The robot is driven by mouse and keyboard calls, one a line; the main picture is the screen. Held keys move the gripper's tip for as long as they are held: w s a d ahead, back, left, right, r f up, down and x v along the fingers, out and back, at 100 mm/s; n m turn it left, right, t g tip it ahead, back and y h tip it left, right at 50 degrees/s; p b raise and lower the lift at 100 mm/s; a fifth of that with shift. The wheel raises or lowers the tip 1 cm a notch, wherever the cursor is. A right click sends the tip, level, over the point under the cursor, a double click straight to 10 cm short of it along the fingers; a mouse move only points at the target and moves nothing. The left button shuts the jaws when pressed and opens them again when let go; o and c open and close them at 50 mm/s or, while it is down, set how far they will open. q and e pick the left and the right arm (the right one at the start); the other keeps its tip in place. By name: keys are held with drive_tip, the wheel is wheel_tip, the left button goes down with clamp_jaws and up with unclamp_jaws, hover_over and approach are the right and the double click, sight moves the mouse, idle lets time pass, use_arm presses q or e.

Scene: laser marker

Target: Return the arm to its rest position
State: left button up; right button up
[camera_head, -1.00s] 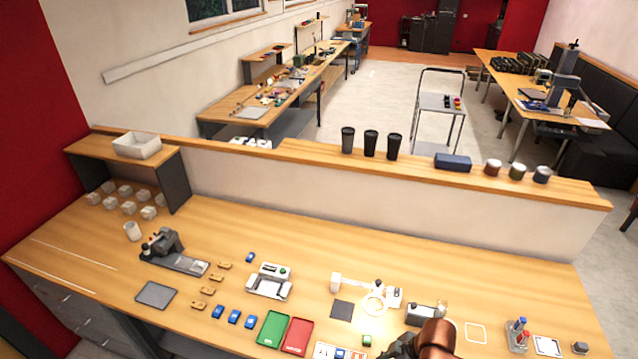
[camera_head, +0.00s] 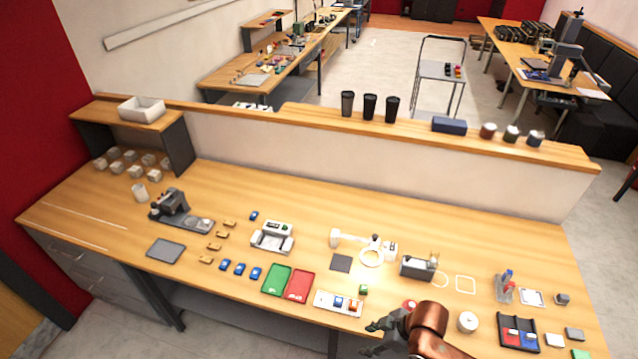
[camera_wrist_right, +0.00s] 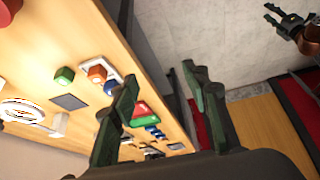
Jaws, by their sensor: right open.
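My right arm (camera_head: 430,330) comes in at the bottom right of the head view. Its dark gripper (camera_head: 378,324) is over the table's front edge, left of the arm's brown link. In the right wrist view the two fingers of my right gripper (camera_wrist_right: 161,76) stand wide apart with nothing between them. My left gripper (camera_wrist_right: 284,22) shows small at the top right of the wrist view, beyond the table edge; its jaws are too small to tell. It is not in the head view.
The wooden table (camera_head: 330,210) carries a white tray with small blocks (camera_head: 338,302), a red tray (camera_head: 300,284), a green tray (camera_head: 276,280), a white round container (camera_head: 467,322) and a black divided tray (camera_head: 518,332). Floor shows in front of the table.

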drive_tip(key=s+d+f+m+t+h, duration=0.1)
drive_tip(key=s+d+f+m+h, duration=0.2)
drive_tip(key=s+d+m, duration=0.55)
drive_tip(key=s+d+f+m+h, duration=0.3)
drive_tip(key=s+d+m, duration=0.2)
drive_tip(key=s+d, duration=0.55)
wheel_tip(320, 180, down, 37)
drive_tip(key=g+b, duration=0.1)
drive_tip(key=b, duration=0.6)
use_arm(q)
wheel_tip(320, 180, down, 12)
drive_tip(key=s+b, duration=0.2)
drive_tip(key=b, duration=0.2)
drive_tip(key=shift+r+b, duration=0.15)
drive_tip(key=shift+b, duration=0.15)
use_arm(e)
drive_tip(key=s+f+n+g+y, duration=0.1)
drive_tip(key=s+f, duration=1.7)
drive_tip(key=f, duration=0.3)
drive_tip(key=shift+s+f, duration=0.35)
drive_tip(key=shift+s, duration=0.05)
